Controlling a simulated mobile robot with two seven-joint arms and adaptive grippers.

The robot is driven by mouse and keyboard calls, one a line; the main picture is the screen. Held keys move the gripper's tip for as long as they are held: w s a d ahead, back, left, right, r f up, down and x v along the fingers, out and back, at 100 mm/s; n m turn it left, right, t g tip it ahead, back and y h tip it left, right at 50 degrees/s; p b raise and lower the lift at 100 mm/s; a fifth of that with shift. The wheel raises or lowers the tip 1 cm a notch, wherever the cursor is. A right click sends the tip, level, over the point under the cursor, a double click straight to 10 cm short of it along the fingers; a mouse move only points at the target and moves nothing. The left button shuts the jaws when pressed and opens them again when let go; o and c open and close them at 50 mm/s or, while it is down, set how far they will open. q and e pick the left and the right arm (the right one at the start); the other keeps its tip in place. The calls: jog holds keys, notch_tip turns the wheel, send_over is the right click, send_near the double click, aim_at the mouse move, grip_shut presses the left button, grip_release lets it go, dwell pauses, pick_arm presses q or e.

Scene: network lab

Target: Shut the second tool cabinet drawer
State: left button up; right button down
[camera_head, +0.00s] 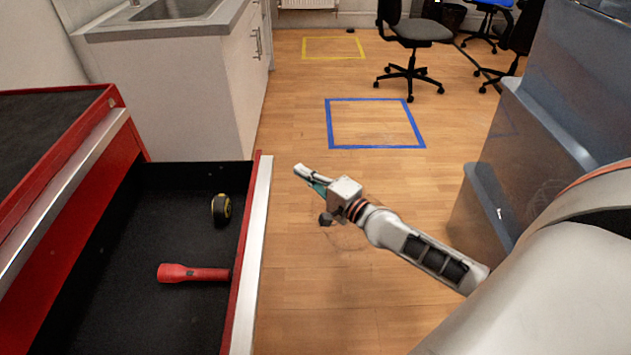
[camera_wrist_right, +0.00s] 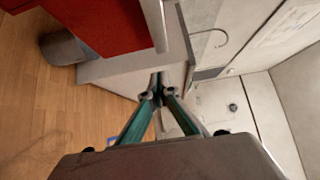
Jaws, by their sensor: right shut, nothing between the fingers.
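The red tool cabinet (camera_head: 128,138) stands at the left in the head view. One of its drawers (camera_head: 262,215) is pulled out to the right, with a silver front edge and a black lined floor. A red flashlight (camera_head: 193,273) and a black and yellow tape measure (camera_head: 221,209) lie in it. My right gripper (camera_head: 300,171) is shut and empty, a little to the right of the drawer front and apart from it. In the right wrist view its fingertips (camera_wrist_right: 159,84) meet, with the red cabinet (camera_wrist_right: 107,22) beyond. My left gripper is out of view.
A white counter with a sink (camera_head: 172,10) stands behind the cabinet. A blue-grey cabinet (camera_head: 520,135) rises at the right, near my right arm. An office chair (camera_head: 415,40) is farther back. The wooden floor between is clear, with blue (camera_head: 375,148) and yellow (camera_head: 334,58) taped squares.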

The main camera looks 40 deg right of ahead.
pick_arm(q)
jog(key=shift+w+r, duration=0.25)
pick_arm(e)
jog(key=w+a, duration=0.3)
jog(key=shift+w+a, duration=0.2)
jog(key=shift+a, duration=0.1)
pick_arm(q)
jog(key=shift+p, duration=0.3)
